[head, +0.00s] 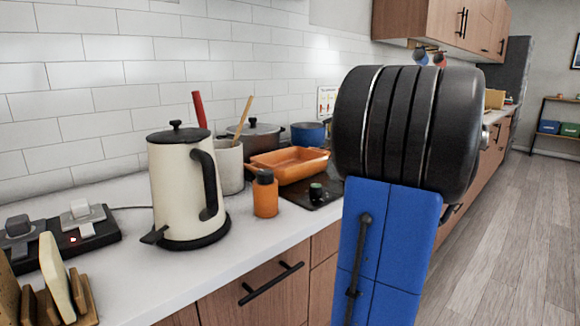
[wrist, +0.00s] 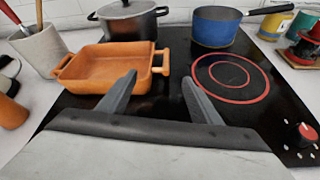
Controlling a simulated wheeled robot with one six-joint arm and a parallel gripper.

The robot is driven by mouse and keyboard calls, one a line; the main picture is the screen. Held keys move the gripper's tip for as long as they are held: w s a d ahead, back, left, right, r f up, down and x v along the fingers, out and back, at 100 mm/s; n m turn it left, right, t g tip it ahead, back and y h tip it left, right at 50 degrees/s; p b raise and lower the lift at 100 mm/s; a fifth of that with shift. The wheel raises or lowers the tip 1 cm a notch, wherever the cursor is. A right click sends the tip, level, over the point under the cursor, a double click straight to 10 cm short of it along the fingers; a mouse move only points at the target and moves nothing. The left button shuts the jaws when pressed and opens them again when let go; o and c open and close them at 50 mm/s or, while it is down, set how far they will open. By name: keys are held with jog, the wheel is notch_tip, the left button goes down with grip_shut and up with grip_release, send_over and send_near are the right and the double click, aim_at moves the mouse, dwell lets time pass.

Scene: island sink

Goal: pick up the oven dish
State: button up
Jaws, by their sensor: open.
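The oven dish is an orange rectangular dish with handles at its ends. In the head view the oven dish (head: 290,165) sits on the left part of the black cooktop, behind an orange bottle. In the wrist view the oven dish (wrist: 110,68) is at upper left, empty and upright. My gripper (wrist: 158,80) is open and empty, its two grey fingers pointing toward the cooktop. The left finger overlaps the near right part of the dish in the picture; I cannot tell if they touch. My arm hides the gripper in the head view.
A dark pot (wrist: 128,20) stands behind the dish, and a blue saucepan (wrist: 215,26) is to its right. A utensil crock (wrist: 40,50) is close on the left. The cream kettle (head: 183,185) and orange bottle (head: 265,194) stand nearer. A ringed burner (wrist: 232,77) is bare.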

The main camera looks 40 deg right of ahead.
aim_at(318, 152)
jog(key=x, duration=1.4)
jog(key=shift+s, duration=0.1)
jog(key=shift+c, duration=0.5)
jog(key=shift+r, duration=0.1)
grip_shut()
